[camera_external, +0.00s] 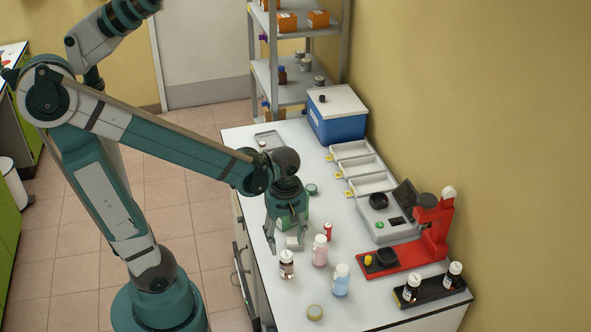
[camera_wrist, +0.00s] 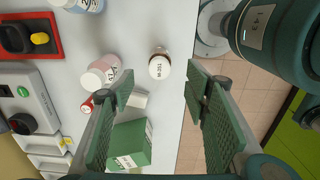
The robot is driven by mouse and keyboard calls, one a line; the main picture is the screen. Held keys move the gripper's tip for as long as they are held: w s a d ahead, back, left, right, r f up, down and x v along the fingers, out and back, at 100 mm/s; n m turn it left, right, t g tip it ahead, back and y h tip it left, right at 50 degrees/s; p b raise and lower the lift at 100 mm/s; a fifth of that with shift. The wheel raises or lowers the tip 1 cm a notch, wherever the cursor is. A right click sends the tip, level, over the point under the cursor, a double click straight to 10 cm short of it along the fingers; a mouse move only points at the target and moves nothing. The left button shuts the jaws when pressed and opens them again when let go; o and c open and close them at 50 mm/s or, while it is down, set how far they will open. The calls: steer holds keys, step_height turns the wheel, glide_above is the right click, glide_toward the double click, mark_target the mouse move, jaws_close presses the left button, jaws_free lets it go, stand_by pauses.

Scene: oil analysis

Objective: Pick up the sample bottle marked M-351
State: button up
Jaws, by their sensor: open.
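In the wrist view my gripper (camera_wrist: 159,84) is open, and the bottle appears beyond the gap between the fingertips, apart from both.
A pink bottle (camera_external: 320,251) and a blue bottle (camera_external: 341,281) stand right of the brown one. A green box (camera_wrist: 133,143), a small white block (camera_wrist: 138,100) and a red cylinder (camera_external: 328,231) are close to my fingers. A black rack (camera_external: 432,291) holds two bottles.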

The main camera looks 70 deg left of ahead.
mark_target(287, 255)
steer(key=shift+f, duration=3.2)
steer(key=shift+f+b, duration=0.3)
steer(key=shift+f, duration=1)
steer(key=shift+f, duration=0.15)
steer(key=shift+a+f+b, duration=0.15)
steer(key=shift+f+b, duration=0.5)
steer(key=shift+f, duration=1.8)
steer(key=shift+c, duration=0.3)
steer(key=c, duration=0.9)
